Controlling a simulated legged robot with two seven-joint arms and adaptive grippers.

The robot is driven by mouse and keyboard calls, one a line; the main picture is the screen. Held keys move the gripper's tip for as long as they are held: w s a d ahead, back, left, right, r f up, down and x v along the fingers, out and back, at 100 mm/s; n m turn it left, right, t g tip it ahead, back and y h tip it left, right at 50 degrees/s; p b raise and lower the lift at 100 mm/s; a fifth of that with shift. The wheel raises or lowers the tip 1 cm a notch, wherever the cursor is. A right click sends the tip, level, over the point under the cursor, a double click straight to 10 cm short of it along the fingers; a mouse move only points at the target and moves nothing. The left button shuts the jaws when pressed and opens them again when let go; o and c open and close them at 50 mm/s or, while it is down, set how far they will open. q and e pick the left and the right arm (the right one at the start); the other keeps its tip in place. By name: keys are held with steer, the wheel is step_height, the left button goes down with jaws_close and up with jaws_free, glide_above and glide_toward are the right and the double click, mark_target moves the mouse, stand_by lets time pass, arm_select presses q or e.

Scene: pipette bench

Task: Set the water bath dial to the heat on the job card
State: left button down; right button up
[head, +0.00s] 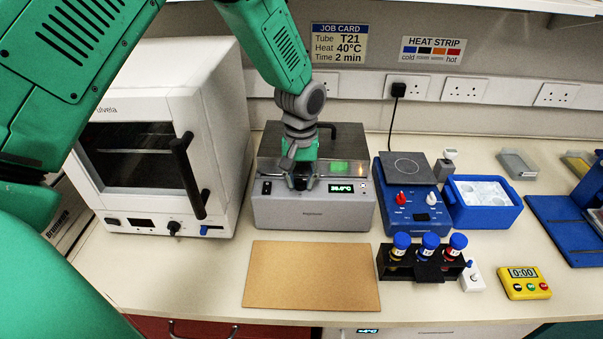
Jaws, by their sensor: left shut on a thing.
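The water bath (270,213) is a grey box with a clear lid at the back middle of the bench. Its green display (341,188) is lit, but its digits are too small to read surely. My left gripper (300,184) points down at the bath's front panel, left of the display. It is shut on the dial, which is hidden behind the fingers. The job card (339,43) on the wall reads Tube T21, Heat 40°C, Time 2 min. My right gripper is not in view.
A white oven (213,100) stands close on the left. A blue hotplate stirrer (408,205), a blue ice box (483,216) and a black rack (426,266) of capped tubes are to the right. A brown mat (310,275) lies clear in front; a yellow timer (524,283) is far right.

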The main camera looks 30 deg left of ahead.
arm_select(q)
steer(key=m, duration=0.2)
steer(key=shift+w+r+m+p, duration=0.15)
steer(key=shift+w+m+p, duration=0.05)
steer(key=shift+m+p, duration=0.1)
steer(key=shift+m, duration=1.1)
steer(key=shift+w+m, duration=0.1)
steer(key=shift+m, duration=0.2)
steer(key=c, duration=1.3)
jaws_free()
